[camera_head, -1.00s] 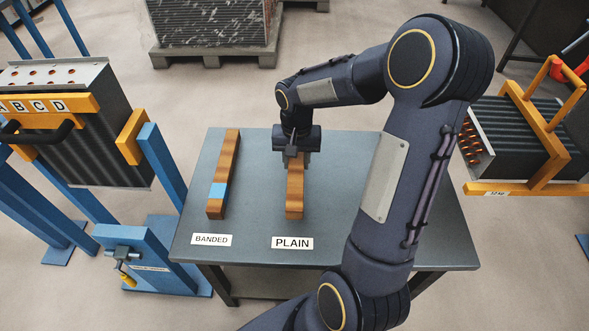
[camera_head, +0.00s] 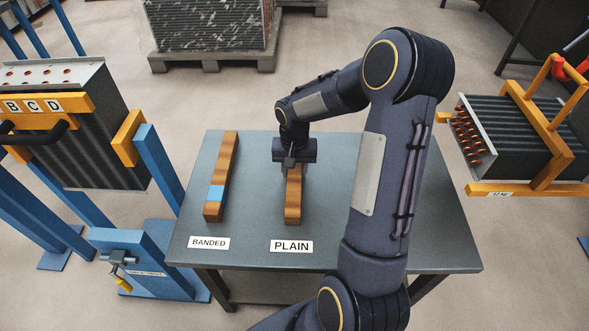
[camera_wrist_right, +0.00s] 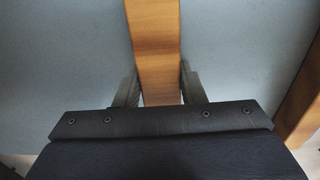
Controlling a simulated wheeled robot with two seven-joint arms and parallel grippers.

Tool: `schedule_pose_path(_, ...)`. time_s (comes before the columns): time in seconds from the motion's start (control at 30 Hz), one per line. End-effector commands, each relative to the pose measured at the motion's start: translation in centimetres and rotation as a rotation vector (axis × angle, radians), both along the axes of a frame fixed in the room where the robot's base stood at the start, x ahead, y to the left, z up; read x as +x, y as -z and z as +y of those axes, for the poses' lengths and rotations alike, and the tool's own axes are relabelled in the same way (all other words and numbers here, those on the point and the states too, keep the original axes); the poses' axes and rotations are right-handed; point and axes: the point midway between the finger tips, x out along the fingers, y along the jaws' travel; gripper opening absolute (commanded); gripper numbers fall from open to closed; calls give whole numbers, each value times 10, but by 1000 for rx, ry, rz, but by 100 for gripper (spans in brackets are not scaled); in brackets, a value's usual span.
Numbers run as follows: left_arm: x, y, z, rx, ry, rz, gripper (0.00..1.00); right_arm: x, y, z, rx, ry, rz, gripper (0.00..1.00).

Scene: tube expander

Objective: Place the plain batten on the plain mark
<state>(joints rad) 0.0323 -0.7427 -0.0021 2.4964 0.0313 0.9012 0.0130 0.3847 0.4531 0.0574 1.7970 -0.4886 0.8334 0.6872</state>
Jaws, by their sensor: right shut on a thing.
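The plain batten (camera_head: 293,205) is a bare wooden bar lying on the grey table, its near end just behind the PLAIN label (camera_head: 291,246). My right gripper (camera_head: 294,170) points down over its far part and is shut on it. In the right wrist view, the batten (camera_wrist_right: 156,45) runs between the two fingers of the gripper (camera_wrist_right: 160,85). The fingertips are partly hidden in the head view, and I cannot tell whether the batten is lifted at all. My left gripper is out of view.
The banded batten (camera_head: 224,165), with a blue band, lies to the left behind the BANDED label (camera_head: 209,243). The table (camera_head: 345,150) is clear between the battens. Blue stands with a finned coil block (camera_head: 75,140) flank the left, another finned block (camera_head: 520,140) the right.

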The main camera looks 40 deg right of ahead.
Motion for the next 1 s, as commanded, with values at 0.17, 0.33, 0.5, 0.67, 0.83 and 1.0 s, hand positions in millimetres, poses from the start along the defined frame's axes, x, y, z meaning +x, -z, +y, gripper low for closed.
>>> schedule_pose_path(0.17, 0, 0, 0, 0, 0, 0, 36, 0, 1, 0, 1, 0, 1, 57)
schedule_pose_path(0.33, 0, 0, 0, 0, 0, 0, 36, 0, 1, 0, 1, 0, 1, 58)
schedule_pose_path(0.5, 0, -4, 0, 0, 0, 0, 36, 0, -4, 0, 0, 0, 0, 58)
schedule_pose_path(0.67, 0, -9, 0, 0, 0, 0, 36, 1, -26, 0, -3, 0, -3, 58)
schedule_pose_path(0.83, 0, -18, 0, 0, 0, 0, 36, 1, -64, 0, -2, 0, -5, 58)
schedule_pose_path(1.0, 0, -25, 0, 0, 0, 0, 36, 0, -97, 0, -1, 1, -3, 58)
